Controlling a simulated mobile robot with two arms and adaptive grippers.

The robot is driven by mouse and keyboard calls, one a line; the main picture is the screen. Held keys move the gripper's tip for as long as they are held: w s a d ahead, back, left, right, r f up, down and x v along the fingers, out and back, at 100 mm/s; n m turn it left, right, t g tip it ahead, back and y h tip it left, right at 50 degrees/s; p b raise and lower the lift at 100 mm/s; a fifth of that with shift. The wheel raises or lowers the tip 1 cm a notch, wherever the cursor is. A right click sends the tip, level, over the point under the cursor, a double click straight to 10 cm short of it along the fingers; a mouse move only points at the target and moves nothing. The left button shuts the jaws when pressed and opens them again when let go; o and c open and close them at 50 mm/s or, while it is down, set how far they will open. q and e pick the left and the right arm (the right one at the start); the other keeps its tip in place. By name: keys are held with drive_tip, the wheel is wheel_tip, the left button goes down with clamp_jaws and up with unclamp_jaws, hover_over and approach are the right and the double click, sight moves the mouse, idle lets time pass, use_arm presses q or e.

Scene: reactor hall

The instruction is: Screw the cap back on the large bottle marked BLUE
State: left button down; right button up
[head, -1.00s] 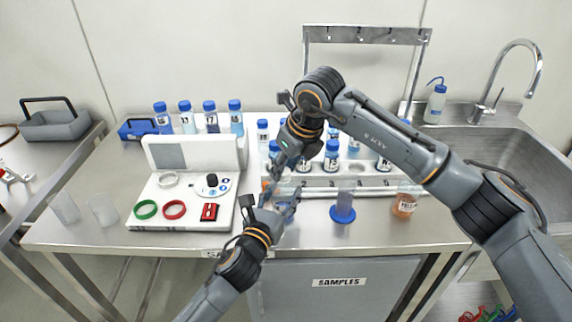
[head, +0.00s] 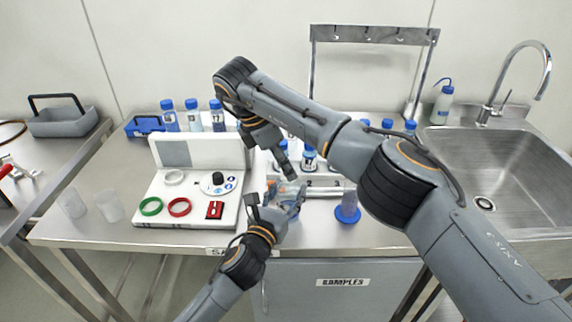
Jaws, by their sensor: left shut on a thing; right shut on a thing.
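My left gripper (head: 284,203) comes in from the bottom, low over the front of the bench. It is shut on a pale, bluish see-through thing (head: 290,190), which looks like a bottle, partly hidden by the fingers. I cannot read a BLUE label on it. My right gripper (head: 288,172) points down just above the left one. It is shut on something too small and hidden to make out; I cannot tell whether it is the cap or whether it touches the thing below.
A white panel board (head: 200,208) with green and red rings lies left. Blue-capped bottles (head: 193,118) stand behind it; others are partly hidden by my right arm. A clear cylinder on a blue foot (head: 348,208) stands right of the grippers. Two clear cups (head: 110,208) stand at left.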

drive_tip(key=shift+m, duration=0.9)
drive_tip(key=shift+d, duration=0.1)
drive_tip(key=o, duration=0.7)
drive_tip(key=shift+r, duration=2.3)
drive_tip(key=shift+g, duration=0.3)
drive_tip(key=shift+c, duration=0.4)
drive_tip(key=shift+n, duration=0.3)
